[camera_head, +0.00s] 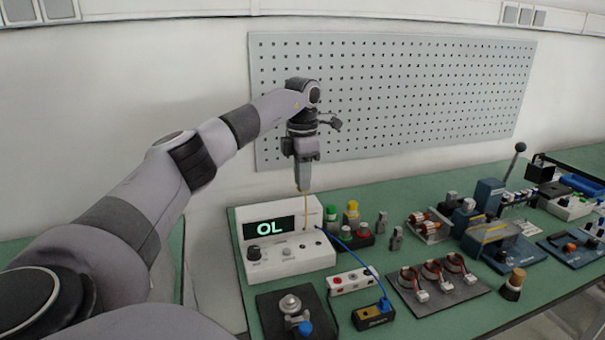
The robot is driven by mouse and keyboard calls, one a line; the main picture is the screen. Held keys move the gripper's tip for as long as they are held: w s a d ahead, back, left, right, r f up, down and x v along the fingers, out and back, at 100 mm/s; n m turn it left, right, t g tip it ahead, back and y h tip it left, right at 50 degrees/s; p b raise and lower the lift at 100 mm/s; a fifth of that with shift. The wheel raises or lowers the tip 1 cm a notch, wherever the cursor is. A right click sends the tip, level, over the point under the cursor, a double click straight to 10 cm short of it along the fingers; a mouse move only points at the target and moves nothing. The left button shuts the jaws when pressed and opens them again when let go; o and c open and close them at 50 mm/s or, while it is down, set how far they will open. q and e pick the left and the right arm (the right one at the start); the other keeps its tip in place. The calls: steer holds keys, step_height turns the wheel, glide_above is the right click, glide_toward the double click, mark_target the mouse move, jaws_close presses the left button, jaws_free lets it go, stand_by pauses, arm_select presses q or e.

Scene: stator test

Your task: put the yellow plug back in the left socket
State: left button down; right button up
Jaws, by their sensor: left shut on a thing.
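My left gripper (303,188) points down above the white meter (290,262), whose dark display reads "OL". It is shut, and a thin yellow strand (306,212), the yellow plug or its lead, runs from its fingertips down to the front of the meter. The plug's body is too small and too covered by the fingers to make out. A small white socket block (352,281) with red-ringed openings lies right of the meter; which opening is the left socket I cannot tell surely. My right gripper is not in view.
A blue cable (352,247) arcs from the meter to a black and yellow box (373,315). Green, yellow and red-topped parts (352,222) stand behind. A dark plate (438,280) with several copper coils lies right. A pegboard (400,95) hangs behind the green bench.

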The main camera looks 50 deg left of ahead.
arm_select(q)
steer(key=shift+f+b, duration=2.25)
steer(key=shift+f, duration=5.15)
steer(key=shift+f+p, duration=0.25)
steer(key=shift+p, duration=0.2)
steer(key=shift+f, duration=0.9)
steer(key=c, duration=1)
jaws_free()
steer(key=shift+r, duration=0.1)
step_height(320, 180, up, 7)
steer(key=shift+d, duration=0.1)
